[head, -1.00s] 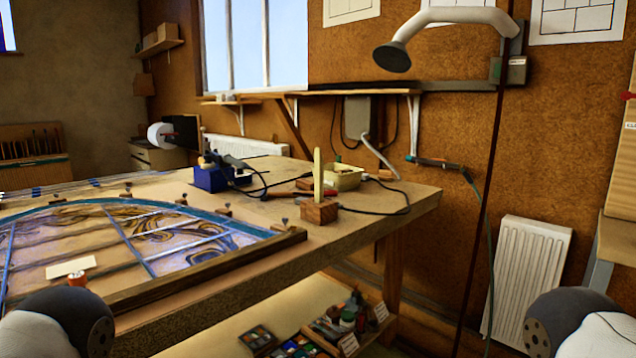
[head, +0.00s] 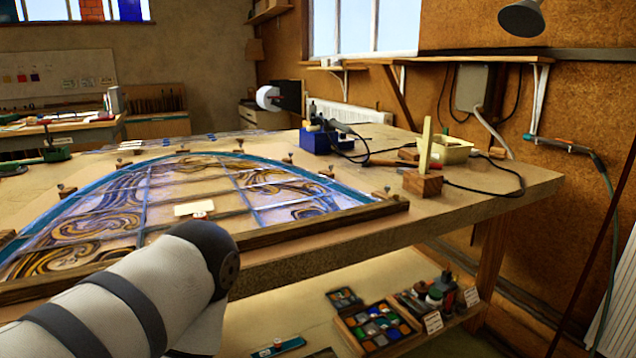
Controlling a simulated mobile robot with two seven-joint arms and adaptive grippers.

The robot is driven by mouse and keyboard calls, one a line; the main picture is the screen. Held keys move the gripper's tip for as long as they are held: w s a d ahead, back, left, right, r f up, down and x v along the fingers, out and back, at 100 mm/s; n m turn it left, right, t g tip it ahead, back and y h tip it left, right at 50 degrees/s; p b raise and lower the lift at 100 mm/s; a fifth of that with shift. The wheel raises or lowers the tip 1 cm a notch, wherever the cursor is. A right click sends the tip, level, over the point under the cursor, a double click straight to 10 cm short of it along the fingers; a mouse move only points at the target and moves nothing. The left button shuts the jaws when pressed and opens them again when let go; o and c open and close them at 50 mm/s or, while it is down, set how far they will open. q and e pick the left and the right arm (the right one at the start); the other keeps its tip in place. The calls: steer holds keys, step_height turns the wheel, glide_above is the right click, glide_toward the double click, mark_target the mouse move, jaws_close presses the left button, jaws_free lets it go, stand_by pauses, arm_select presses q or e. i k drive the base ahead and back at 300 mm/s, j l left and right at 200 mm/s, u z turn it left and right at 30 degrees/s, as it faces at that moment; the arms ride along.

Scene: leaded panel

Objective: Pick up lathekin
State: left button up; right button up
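A pale, flat, upright stick (head: 425,144), which looks like the lathekin, stands in a small wooden block (head: 422,184). The block is near the right end of the workbench (head: 500,190). The stick's lower end is hidden in or behind the block. My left arm comes in from the lower left, in front of the bench and well left of the stick, but its gripper does not show. My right arm and gripper are out of view.
A leaded panel (head: 190,205) lies on the bench behind a wooden batten (head: 320,223). Below, a shelf holds a box of coloured glass (head: 375,325).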

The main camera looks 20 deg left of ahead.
mark_target(424, 158)
steer(key=i+l+u, duration=0.25)
steer(key=l+u, duration=0.25)
steer(key=i+l+u, duration=0.25)
steer(key=l+u, duration=0.25)
steer(key=l, duration=0.15)
